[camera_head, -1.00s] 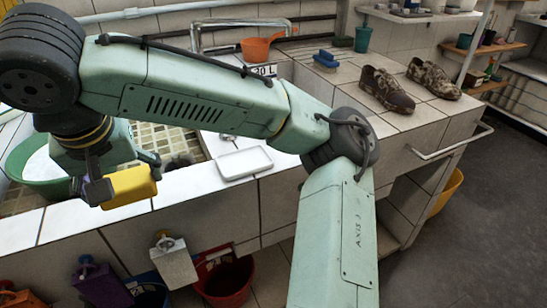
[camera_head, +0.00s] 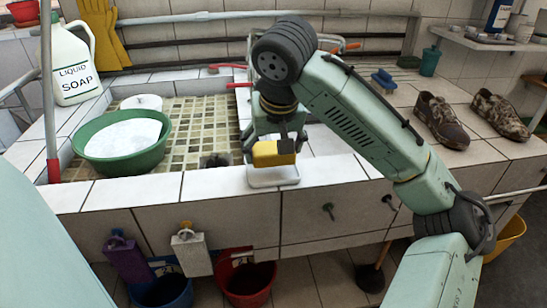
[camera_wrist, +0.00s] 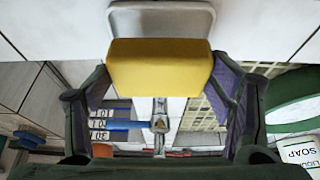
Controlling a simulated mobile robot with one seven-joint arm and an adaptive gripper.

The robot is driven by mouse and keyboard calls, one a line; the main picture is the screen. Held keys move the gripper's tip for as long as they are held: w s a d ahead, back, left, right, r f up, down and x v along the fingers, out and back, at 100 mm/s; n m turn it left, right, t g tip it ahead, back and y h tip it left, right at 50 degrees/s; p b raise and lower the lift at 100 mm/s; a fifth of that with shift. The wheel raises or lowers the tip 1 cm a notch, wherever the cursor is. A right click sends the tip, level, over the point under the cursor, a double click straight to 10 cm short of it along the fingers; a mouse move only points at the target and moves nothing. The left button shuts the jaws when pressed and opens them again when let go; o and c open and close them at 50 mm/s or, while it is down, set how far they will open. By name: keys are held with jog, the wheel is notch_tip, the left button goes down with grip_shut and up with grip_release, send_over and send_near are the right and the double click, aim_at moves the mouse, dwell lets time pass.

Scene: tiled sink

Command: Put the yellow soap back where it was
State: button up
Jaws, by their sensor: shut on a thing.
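The yellow soap (camera_head: 275,154) is a block held between the fingers of my gripper (camera_head: 274,147), which is shut on it. In the wrist view the soap (camera_wrist: 160,68) spans the space between the purple-padded fingers of my gripper (camera_wrist: 160,88). A white rectangular soap dish (camera_head: 273,182) lies on the tiled ledge at the front of the sink. The soap is over the dish and hides its back part in the head view. The dish (camera_wrist: 160,22) also shows beyond the soap in the wrist view. I cannot tell whether soap and dish touch.
A green basin (camera_head: 122,160) and a white liquid soap jug (camera_head: 72,65) stand left, at the tiled sink. Brown shoes (camera_head: 442,122) and a blue brush (camera_head: 384,79) are on the counter right. Purple (camera_head: 130,262) and white boxes (camera_head: 191,254) hang on the front.

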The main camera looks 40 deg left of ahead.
aim_at(274, 161)
jog(key=shift+f, duration=1.55)
jog(key=shift+f, duration=0.2)
jog(key=o, duration=1.3)
jog(key=shift+r, duration=0.1)
